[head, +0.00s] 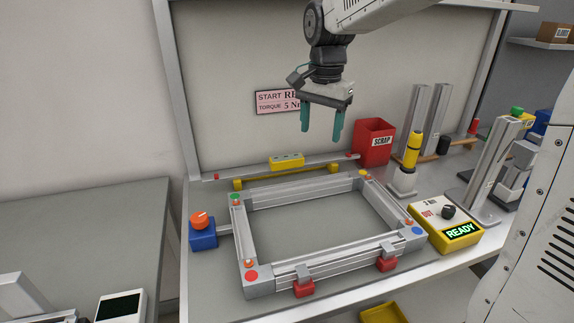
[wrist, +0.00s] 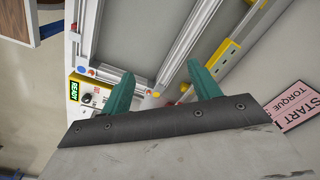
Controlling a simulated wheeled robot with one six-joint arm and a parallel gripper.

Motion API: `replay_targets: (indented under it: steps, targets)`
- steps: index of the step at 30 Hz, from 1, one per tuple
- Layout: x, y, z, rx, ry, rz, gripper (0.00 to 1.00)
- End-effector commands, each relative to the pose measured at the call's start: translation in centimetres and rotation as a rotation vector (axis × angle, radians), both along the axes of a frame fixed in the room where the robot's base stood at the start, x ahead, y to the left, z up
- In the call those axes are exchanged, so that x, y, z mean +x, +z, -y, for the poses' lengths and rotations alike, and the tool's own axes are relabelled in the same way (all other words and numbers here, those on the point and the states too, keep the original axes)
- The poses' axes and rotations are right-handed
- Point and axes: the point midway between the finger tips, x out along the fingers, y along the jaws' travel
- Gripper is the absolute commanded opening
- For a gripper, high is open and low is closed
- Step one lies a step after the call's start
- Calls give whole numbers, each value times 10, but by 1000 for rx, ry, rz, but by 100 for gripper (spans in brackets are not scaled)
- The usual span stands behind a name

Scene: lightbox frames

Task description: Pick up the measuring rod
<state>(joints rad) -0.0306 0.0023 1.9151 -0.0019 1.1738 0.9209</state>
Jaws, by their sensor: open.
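The measuring rod (head: 250,167) appears to be the long grey bar with red ends and a yellow block (head: 287,161) at its middle. It lies along the back of the bench, behind the metal frame (head: 300,184), above a yellow piece. In the wrist view the rod (wrist: 245,27) runs diagonally at the upper right, with its yellow block (wrist: 222,56) beside my right-hand finger. My gripper (head: 320,134) has teal fingers, spread apart and empty. It hangs above the bench's back, to the right of the yellow block. The wrist view shows the fingers (wrist: 161,70) from behind.
A red scrap bin (head: 374,143) stands right of the rod's end. The back panel (head: 225,80) rises close behind the rod. The frame's inside is clear.

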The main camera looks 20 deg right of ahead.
Motion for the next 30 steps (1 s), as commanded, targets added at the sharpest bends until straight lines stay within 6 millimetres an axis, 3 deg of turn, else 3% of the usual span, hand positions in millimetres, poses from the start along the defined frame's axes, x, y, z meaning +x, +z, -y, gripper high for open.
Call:
replay_targets:
  steps: [1, 6, 12, 18, 30]
  targets:
    - [29, -12, -2, 3, -69, -13, 62]
    - [112, -53, -6, 12, -333, -30, 62]
    - [178, -104, -11, 16, -568, -45, 62]
    - [203, -131, -13, 18, -671, -49, 62]
    - [204, -170, -14, 17, -683, -50, 62]
